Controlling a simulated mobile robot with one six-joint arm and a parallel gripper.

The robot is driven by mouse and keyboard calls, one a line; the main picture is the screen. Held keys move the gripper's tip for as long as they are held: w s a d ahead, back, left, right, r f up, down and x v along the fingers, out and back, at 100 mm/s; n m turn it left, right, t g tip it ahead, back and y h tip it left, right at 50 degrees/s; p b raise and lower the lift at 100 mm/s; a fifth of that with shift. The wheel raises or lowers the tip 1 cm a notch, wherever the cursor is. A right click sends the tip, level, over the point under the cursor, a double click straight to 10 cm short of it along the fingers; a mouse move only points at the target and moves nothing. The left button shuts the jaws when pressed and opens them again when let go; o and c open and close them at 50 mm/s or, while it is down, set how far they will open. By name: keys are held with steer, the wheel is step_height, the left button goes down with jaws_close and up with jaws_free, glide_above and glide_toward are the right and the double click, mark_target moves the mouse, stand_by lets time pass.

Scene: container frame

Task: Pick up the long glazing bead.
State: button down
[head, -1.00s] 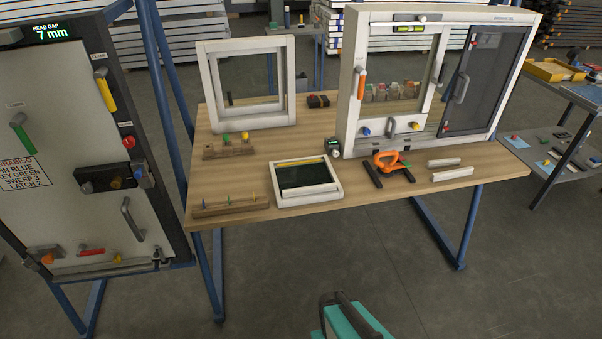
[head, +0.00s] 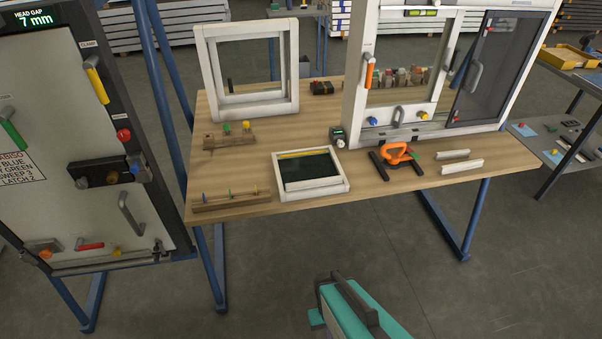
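Two white glazing beads lie on the right part of the wooden table, near its front edge. The front one, which looks the longer, is the long glazing bead (head: 462,167). The shorter bead (head: 453,154) lies just behind it, apart and roughly parallel. My gripper (head: 350,300) shows as teal and dark grey parts at the bottom edge, in front of the table and well short of the beads. Its fingers cannot be made out clearly, so its opening is unclear. Nothing is seen held in it.
An orange-handled tool with black feet (head: 397,158) lies left of the beads. A white framed panel (head: 312,187) lies further left. A large white window unit (head: 354,112) stands behind the beads. The table front (head: 400,190) is bare, with open floor before it.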

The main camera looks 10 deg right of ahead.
stand_by(0.4)
steer(key=c, duration=2.4)
jaws_free()
steer(key=o, duration=0.6)
steer(key=shift+o, duration=0.2)
